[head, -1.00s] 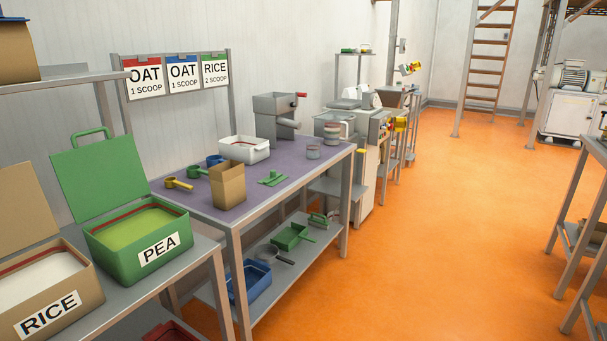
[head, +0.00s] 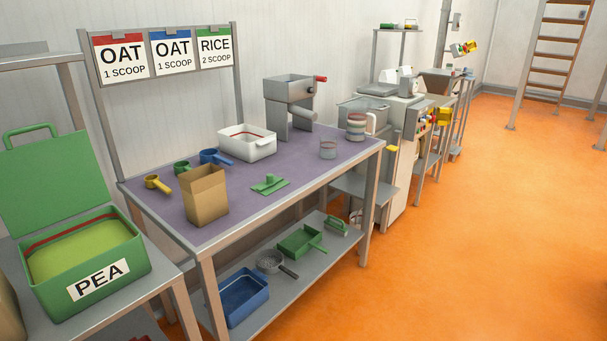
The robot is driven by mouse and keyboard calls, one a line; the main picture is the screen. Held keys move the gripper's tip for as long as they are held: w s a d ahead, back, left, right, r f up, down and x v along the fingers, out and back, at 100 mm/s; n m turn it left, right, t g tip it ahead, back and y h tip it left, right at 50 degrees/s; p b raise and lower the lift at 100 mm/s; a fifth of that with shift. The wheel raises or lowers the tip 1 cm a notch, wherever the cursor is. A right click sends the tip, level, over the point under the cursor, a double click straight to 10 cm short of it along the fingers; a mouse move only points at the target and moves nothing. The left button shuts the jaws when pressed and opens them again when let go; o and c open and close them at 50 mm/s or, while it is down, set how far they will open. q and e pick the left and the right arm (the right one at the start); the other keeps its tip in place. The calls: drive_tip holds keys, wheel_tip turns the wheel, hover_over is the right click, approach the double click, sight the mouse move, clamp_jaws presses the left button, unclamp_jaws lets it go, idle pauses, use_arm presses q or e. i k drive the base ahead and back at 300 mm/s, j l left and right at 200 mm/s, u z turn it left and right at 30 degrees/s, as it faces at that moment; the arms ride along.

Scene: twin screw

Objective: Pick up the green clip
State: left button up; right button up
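The green clip (head: 270,185) lies flat on the purple top of the work table (head: 300,170), near its front edge. It is to the right of an open brown paper bag (head: 207,197) and apart from it. Neither of my grippers shows in the head view.
Yellow, green and blue scoops (head: 211,157) lie behind the bag. A green PEA bin (head: 85,262) stands on the left table. The orange floor (head: 450,230) at right is clear.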

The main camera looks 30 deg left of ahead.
sight(272, 183)
drive_tip(key=i+u, duration=0.15)
drive_tip(key=i, duration=0.4)
drive_tip(key=i+l+u, duration=0.2)
drive_tip(key=i, duration=0.35)
drive_tip(key=i+l+u, duration=0.15)
drive_tip(key=i+u, duration=0.25)
drive_tip(key=i+l+u, duration=0.2)
drive_tip(key=u, duration=0.15)
drive_tip(key=i+l+u, duration=0.25)
drive_tip(key=u, duration=0.15)
drive_tip(key=i+l+u, duration=0.2)
drive_tip(key=l+u, duration=0.2)
